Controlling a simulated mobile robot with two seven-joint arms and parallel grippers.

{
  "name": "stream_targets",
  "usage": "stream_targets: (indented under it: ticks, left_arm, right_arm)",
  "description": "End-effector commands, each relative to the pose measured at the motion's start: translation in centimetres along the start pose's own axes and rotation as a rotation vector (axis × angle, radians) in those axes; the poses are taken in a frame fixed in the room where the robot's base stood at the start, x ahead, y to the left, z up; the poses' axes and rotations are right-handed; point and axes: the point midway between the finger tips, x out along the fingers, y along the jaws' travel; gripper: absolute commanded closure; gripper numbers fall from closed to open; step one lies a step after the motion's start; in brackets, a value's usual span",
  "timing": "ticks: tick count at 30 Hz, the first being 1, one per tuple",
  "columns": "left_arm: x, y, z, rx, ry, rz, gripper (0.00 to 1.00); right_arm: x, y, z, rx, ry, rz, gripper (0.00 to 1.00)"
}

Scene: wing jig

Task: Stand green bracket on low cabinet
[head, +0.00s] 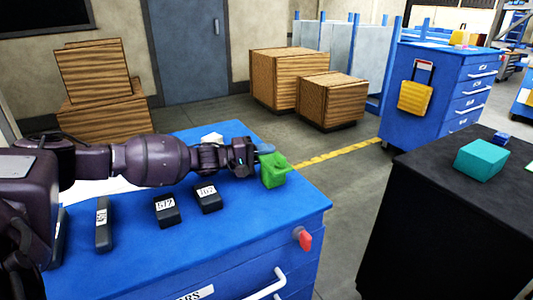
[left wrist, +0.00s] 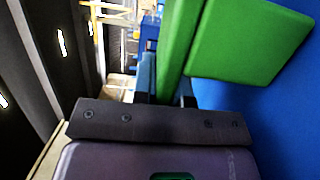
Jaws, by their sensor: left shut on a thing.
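The green bracket (head: 273,174) is at the far right part of the blue low cabinet's top (head: 262,220) in the head view. My left gripper (head: 262,150) reaches in from the left and is shut on the bracket. In the left wrist view the bracket (left wrist: 250,42) shows as two green plates at an angle, one of them between the fingers (left wrist: 165,92). The blue surface lies close beside it. I cannot tell whether the bracket's underside touches the top. My right gripper is not in view.
Dark labelled blocks (head: 166,210) (head: 208,198) stand on the blue top left of the bracket. A red knob (head: 303,238) is on the cabinet's side. A black table (head: 430,215) with a teal block (head: 482,159) stands to the right, across a floor gap. The blue top's front right is clear.

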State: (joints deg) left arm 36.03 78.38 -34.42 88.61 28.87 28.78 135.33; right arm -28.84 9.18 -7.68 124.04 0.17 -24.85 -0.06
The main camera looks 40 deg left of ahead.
Motion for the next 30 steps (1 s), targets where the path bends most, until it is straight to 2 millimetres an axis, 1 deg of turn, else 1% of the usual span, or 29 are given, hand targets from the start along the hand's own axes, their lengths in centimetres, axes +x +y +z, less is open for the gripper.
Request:
stream_targets:
  ticks: [2, 3, 7, 15, 18, 23, 30]
  left_arm:
    - [0.0, -0.2, 0.0, -0.001, 0.000, 0.001, 1.00]
    - [0.0, -0.3, 0.0, -0.001, 0.000, -0.001, 0.82]
    - [0.0, -0.2, 0.0, -0.001, 0.000, -0.001, 0.62]
    - [0.0, -0.2, 0.0, -0.001, 0.000, -0.001, 0.61]
    - [0.0, 0.3, 0.0, 0.000, 0.000, 0.000, 0.61]
    - [-1.8, 0.3, 0.0, 0.001, 0.002, -0.001, 0.61]
    - [-5.9, 0.4, 0.0, 0.002, 0.002, -0.001, 0.61]
  right_arm:
    - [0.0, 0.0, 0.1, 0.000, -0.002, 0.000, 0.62]
    - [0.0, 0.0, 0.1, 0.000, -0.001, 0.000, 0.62]
    - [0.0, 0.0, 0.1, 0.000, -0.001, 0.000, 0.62]
    - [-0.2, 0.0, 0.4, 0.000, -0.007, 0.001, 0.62]
    - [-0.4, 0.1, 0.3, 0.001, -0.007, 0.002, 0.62]
    - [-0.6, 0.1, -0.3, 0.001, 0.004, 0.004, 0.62]
    - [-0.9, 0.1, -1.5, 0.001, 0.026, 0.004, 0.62]
